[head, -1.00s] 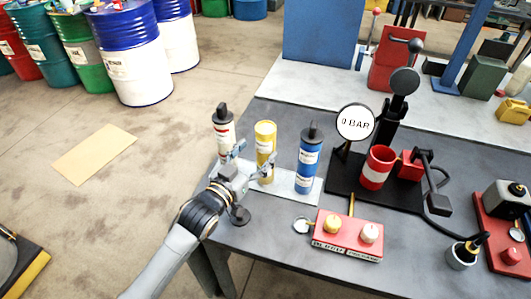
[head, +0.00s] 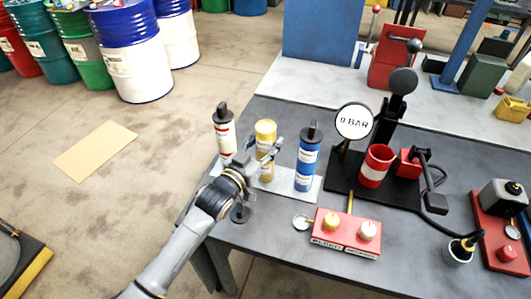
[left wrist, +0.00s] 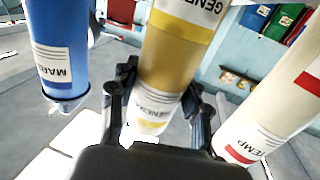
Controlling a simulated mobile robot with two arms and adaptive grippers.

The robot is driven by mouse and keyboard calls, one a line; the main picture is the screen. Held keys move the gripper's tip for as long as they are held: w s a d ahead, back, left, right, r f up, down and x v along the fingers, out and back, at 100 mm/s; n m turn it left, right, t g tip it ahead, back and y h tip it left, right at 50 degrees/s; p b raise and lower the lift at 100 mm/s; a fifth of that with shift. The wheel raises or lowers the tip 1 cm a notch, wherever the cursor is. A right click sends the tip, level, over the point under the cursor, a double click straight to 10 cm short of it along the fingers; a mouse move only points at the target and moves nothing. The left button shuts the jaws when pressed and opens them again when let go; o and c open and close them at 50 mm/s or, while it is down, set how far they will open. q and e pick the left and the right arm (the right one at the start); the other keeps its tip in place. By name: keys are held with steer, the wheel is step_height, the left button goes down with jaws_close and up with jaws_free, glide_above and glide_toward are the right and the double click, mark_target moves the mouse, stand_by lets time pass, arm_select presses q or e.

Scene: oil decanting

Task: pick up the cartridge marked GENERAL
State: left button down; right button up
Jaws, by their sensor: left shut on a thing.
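The yellow cartridge marked GENERAL (head: 265,137) stands upright on a pale tray (head: 283,187) at the table's left edge, between two other cartridges. In the left wrist view the yellow cartridge (left wrist: 176,62) rises between the fingers, its label partly readable. My left gripper (head: 262,160) is shut on its lower part, and it also shows in the left wrist view (left wrist: 155,112). I see no clear gap between the cartridge and the tray; its base is hidden by the gripper. My right gripper is not in view.
A blue cartridge (head: 308,160) stands close on the right, a white one with red bands (head: 224,132) close on the left. Further right are a round gauge (head: 354,122), a red cup (head: 376,166) and a red button box (head: 346,232).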

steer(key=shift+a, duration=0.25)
